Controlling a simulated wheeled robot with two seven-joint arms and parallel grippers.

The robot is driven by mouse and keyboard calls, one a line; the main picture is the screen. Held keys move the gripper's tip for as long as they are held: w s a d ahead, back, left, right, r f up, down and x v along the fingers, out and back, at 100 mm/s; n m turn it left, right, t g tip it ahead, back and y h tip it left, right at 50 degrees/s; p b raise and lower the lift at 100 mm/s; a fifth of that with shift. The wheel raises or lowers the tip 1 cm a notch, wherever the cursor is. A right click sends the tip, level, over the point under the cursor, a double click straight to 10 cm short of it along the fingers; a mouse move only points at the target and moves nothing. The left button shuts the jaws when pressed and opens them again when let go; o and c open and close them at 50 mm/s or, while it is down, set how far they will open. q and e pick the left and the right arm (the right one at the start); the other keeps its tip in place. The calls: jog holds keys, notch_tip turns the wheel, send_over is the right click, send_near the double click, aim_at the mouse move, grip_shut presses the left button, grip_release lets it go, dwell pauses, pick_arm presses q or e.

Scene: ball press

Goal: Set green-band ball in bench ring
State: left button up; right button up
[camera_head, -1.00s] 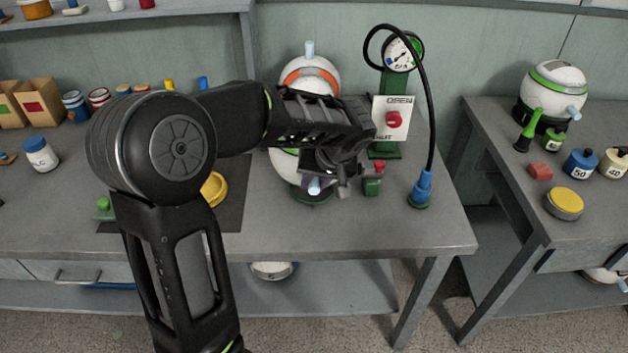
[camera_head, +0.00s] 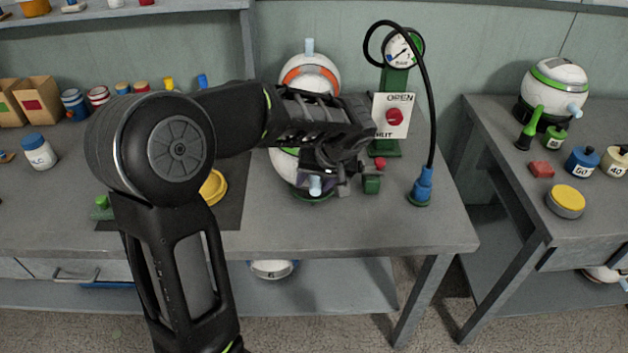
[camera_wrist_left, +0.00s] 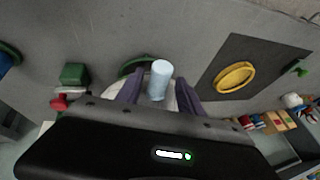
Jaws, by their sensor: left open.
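A white ball with a green band (camera_head: 284,162) sits low on the bench at a green ring (camera_head: 318,199), mostly hidden behind my left arm and gripper. Its light-blue peg (camera_head: 315,184) points toward the front. My left gripper (camera_head: 316,182) is open at the peg. In the left wrist view the peg (camera_wrist_left: 160,80) stands between the two purple fingers (camera_wrist_left: 160,92), with visible space beside it. The white ball shows just below, and part of the green ring (camera_wrist_left: 133,65) shows behind the peg. How fully the ball rests in the ring is hidden. My right gripper is not in view.
An orange-band ball (camera_head: 309,72) stands behind. Another green-band ball (camera_head: 556,84) sits on the right table. A yellow ring (camera_head: 215,187) lies left.

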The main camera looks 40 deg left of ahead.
pick_arm(q)
jog(key=shift+r+p, duration=0.45)
jog(key=shift+p, duration=0.05)
jog(key=shift+d+r, duration=0.15)
jog(key=shift+r, duration=0.15)
jog(key=b+v, duration=0.1)
jog(key=v, duration=1)
